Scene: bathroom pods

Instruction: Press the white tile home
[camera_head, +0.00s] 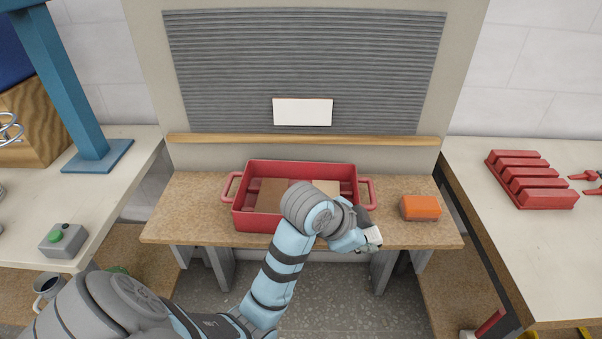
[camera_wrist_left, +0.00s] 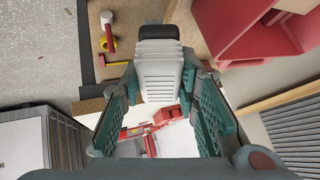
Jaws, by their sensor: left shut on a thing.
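The white tile (camera_head: 303,111) is on the grey ribbed panel (camera_head: 220,75) on the back wall, just above the wooden ledge (camera_head: 225,139). I cannot tell how firmly it sits there. My left gripper (camera_head: 370,238) is low in front of the bench, right of the red crate and well below the tile. In the left wrist view my left gripper (camera_wrist_left: 160,85) is shut on a pale ribbed tool (camera_wrist_left: 160,75) with a black end. The tool is clear of the panel. My right gripper is in neither view.
The red crate (camera_head: 300,166) on the wooden bench (camera_head: 190,205) holds a brown tile (camera_head: 269,194) and a cream one (camera_head: 326,187). Side tables flank the bench. The space before the panel is clear.

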